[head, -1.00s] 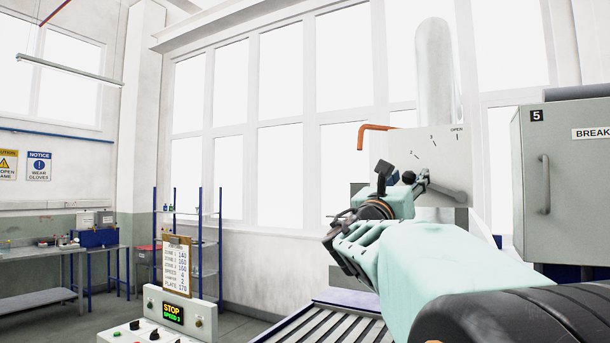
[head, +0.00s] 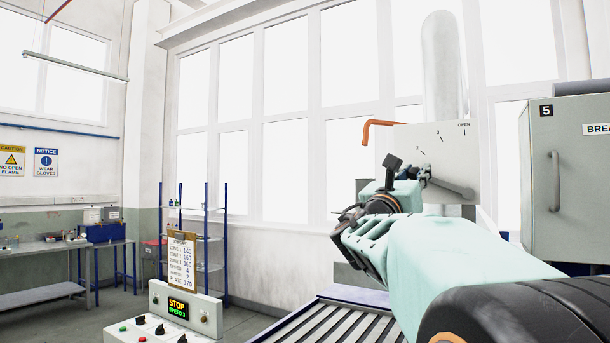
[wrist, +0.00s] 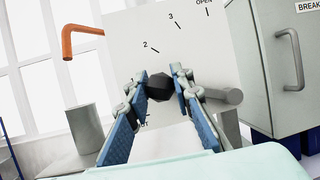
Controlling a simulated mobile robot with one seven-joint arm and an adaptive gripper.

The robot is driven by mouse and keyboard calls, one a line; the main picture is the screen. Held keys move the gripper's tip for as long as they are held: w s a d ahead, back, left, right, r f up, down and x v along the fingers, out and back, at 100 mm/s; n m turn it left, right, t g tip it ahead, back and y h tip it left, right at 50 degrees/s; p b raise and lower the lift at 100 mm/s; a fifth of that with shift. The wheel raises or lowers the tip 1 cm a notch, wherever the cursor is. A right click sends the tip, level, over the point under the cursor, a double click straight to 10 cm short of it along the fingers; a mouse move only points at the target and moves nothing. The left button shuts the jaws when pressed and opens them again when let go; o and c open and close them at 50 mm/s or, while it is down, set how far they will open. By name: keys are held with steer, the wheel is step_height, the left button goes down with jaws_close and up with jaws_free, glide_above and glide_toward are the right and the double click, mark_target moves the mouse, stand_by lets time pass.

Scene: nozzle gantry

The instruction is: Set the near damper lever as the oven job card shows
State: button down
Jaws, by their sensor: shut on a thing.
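The damper plate (head: 480,150) is a pale panel marked 2, 3 and OPEN along an arc; it also shows in the wrist view (wrist: 225,50). The near damper lever (head: 452,187) is a grey bar with a dark knob (wrist: 158,87) at its left end. The knob sits just below the 2 mark. My gripper (head: 413,173) is shut on the knob, with one blue-padded finger on each side in the wrist view (wrist: 158,82). Marks below 2 are mostly hidden by the fingers. The job card (head: 182,262), on a clipboard, appears to read speed 4, damper 2, plate 170.
A grey cabinet (head: 575,190) labelled 5 stands right of the plate. An orange bent pipe (head: 375,125) sticks out left of it. A roller conveyor (head: 345,318) runs below my arm. A control box (head: 185,308) shows STOP, SPEED 3.

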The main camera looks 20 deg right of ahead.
steer(key=shift+s+d+r+m+g, duration=0.2)
steer(key=shift+r+m+g, duration=0.1)
steer(key=shift+r+m, duration=0.3)
steer(key=m, duration=0.1)
steer(key=s+r+m+g, duration=0.1)
steer(key=m, duration=0.1)
steer(key=d+r+m+g, duration=0.1)
steer(key=m, duration=0.1)
steer(key=shift+s+d+r+h, duration=0.1)
steer(key=shift+s+r+h, duration=0.15)
steer(key=shift+h, duration=0.15)
steer(key=c, duration=1.7)
jaws_free()
steer(key=shift+o, duration=0.2)
step_height(320, 180, up, 10)
